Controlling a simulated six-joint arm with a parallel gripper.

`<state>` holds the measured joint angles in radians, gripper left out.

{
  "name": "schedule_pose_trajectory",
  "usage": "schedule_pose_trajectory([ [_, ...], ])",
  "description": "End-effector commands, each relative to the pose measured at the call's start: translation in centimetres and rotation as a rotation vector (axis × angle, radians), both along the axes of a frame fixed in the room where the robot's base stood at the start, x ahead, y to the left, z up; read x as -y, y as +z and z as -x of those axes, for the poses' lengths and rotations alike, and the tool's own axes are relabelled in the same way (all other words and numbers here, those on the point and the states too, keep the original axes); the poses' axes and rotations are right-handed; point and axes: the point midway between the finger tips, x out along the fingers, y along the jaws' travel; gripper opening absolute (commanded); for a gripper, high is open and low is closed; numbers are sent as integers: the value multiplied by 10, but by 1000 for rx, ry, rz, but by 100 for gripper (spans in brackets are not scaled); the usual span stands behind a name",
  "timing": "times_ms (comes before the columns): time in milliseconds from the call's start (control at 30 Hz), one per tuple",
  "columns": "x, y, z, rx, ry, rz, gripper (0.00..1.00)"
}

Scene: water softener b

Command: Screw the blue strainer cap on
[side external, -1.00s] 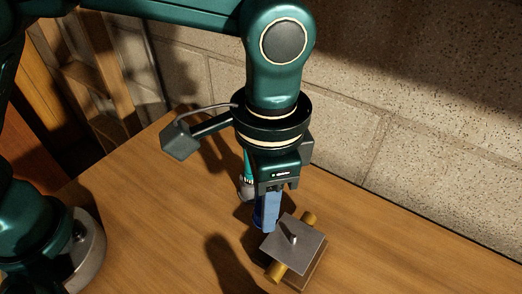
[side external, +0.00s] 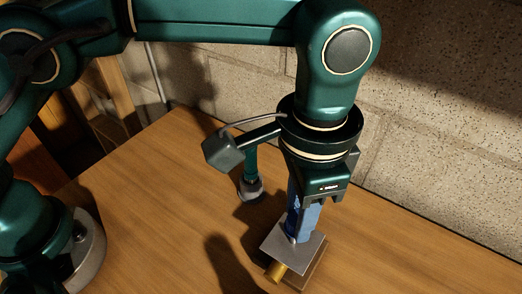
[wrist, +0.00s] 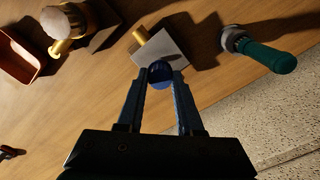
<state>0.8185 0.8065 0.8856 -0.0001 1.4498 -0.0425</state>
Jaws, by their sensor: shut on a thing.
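The blue strainer cap (wrist: 160,72) is a round blue piece between the fingertips of my gripper (wrist: 162,76) in the wrist view. My gripper is shut on it. In the side view my gripper (side external: 296,236) points down over the grey square plate (side external: 275,247), its tips close to the plate's middle. The plate also shows in the wrist view (wrist: 178,46), with a brass pipe (wrist: 140,35) sticking out beside it. The plate's post is hidden behind my fingers and the cap. I cannot tell whether the cap touches the post.
A green-handled tool with a grey end (side external: 252,172) stands behind and left of the plate; it shows at the right in the wrist view (wrist: 270,57). A brown-red tray (wrist: 15,60) and a brass-and-white fitting (wrist: 62,22) are at upper left there. A block wall (side external: 440,140) stands behind.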

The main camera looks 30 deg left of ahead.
Motion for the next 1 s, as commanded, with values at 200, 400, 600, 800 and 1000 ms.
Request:
schedule_pose_trajectory([
  [200,0,-9,0,-1,0,-1,0],
  [400,0,-16,0,0,1,0,0],
  [600,0,-16,0,0,1,0,0],
  [800,0,-16,0,0,1,0,0],
  [1000,0,-16,0,0,1,0,0],
])
